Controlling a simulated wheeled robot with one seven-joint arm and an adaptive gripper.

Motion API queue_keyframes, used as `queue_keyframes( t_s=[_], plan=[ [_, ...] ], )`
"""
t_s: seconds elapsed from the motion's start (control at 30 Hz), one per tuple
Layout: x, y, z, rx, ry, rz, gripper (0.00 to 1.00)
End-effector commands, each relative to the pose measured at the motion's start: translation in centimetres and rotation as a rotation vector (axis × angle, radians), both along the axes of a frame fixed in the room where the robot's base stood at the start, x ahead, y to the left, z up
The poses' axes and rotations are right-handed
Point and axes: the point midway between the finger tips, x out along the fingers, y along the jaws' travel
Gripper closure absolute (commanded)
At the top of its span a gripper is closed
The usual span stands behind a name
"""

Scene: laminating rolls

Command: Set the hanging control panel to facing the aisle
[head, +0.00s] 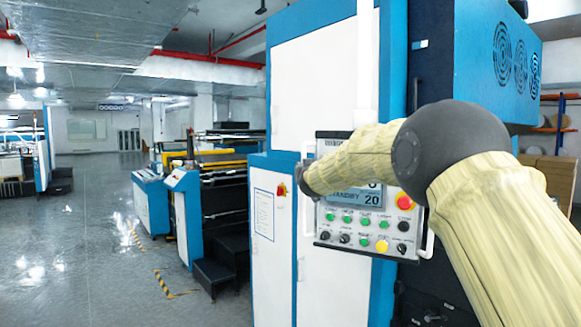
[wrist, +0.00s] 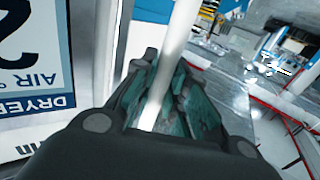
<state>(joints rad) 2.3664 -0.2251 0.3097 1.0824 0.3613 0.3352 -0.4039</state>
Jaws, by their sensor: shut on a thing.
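The control panel (head: 352,228) hangs from a white vertical post (head: 367,60) in the head view. Its face, with a screen, green buttons, a red button and black knobs, is turned toward my head camera. My arm covers its upper part. My gripper (wrist: 165,75) is at the panel's left side and shut around a white bar handle (wrist: 182,35) in the wrist view. The panel's edge and screen (wrist: 35,60) show beside the fingers there. The right handle (head: 430,238) is free. In the head view the fingers are mostly hidden.
A white and blue machine cabinet (head: 272,215) stands close behind and left of the panel. The open aisle floor (head: 90,230) lies to the left, with rolling machines (head: 225,180) beyond.

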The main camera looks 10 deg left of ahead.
Motion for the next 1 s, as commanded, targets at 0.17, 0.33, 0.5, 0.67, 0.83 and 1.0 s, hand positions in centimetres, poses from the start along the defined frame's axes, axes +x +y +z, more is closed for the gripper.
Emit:
queue_keyframes(
  t_s=[0.17, 0.33, 0.5, 0.67, 0.83, 1.0],
  plan=[
    [1.2, -0.5, 0.2, 0.000, -0.004, -0.024, 1.00],
    [1.5, -0.3, 0.2, 0.000, -0.004, -0.028, 1.00],
    [1.5, -0.1, 0.2, 0.001, -0.004, -0.027, 1.00],
    [1.5, 0.0, 0.2, 0.001, -0.004, -0.026, 1.00],
    [1.5, 0.0, 0.2, 0.001, -0.004, -0.026, 0.63],
    [1.5, -0.1, 0.2, 0.001, -0.003, -0.027, 0.63]
  ],
)
